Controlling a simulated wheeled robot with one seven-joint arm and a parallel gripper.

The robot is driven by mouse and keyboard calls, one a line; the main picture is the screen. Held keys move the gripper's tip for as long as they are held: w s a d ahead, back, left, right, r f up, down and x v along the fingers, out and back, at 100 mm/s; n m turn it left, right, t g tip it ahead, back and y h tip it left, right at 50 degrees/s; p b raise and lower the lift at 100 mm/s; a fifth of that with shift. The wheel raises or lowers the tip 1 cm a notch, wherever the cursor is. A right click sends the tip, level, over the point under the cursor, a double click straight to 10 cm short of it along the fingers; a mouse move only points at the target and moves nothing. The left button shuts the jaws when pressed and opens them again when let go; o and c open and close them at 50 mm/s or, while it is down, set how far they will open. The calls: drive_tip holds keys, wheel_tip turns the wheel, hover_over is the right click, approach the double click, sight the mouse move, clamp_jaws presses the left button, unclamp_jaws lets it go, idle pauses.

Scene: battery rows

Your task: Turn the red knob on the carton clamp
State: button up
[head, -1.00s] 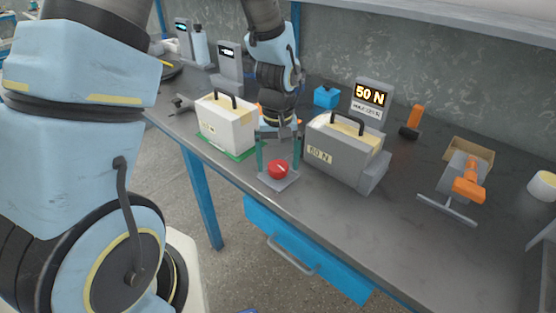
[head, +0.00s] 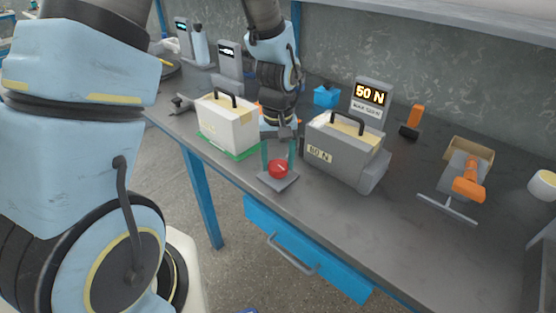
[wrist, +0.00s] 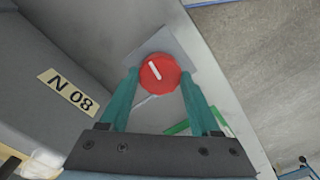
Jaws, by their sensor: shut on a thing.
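The red knob (head: 278,168) has a white pointer line and sits on a small grey plate (head: 279,183) near the bench's front edge. The carton clamp (head: 335,158) is grey with a black handle and a force label, just right of the knob, with a pale carton showing inside its top. My gripper (head: 278,160) reaches down with its green fingers on either side of the knob. In the wrist view the knob (wrist: 160,73) is between the fingertips (wrist: 159,80), which are shut on it. The pointer slants toward the upper left there.
A display (head: 370,95) reading 50 N stands behind the clamp. A white carton (head: 226,125) on a green mat is left of my gripper. An orange-handled tool (head: 468,188) lies to the right. A blue drawer (head: 300,250) hangs under the bench front.

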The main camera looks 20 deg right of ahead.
sight(279, 164)
drive_tip(key=shift+m, duration=0.3)
drive_tip(key=m+p, duration=0.1)
drive_tip(key=m, duration=0.3)
drive_tip(key=shift+m, duration=0.3)
drive_tip(key=m+p, duration=0.1)
drive_tip(key=m, duration=0.4)
drive_tip(key=shift+d, duration=0.1)
drive_tip(key=shift+m, duration=0.4)
drive_tip(key=o, duration=1.4)
wheel_tip(279, 164, up, 11)
drive_tip(key=shift+f, duration=0.1)
